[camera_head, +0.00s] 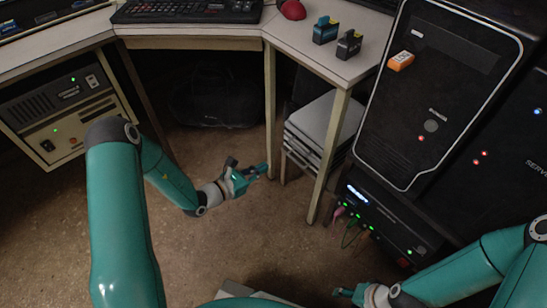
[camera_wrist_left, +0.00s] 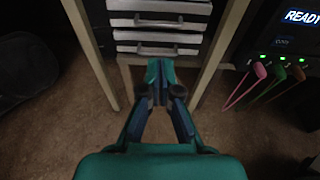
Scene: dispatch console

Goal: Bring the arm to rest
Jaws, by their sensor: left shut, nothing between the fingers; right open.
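My left arm comes in from the left in the head view, and its gripper (camera_head: 250,172) hangs in free air in front of the desk legs, below the desktop. In the left wrist view the left gripper's fingers (camera_wrist_left: 160,75) are shut with nothing between them, pointing toward a stack of drawers or cases. My right gripper (camera_head: 345,292) shows only in part at the bottom of the head view, low and to the right. It is open, and no object shows in it.
A grey stack (camera_head: 325,125) stands between the desk legs. A black tower (camera_head: 440,95) and a lit unit with cables (camera_head: 375,225) stand at the right. A beige computer (camera_head: 65,115) is at the left. The desktop (camera_head: 300,40) holds a keyboard (camera_head: 190,10) and two cartridges. Brown floor is clear centrally.

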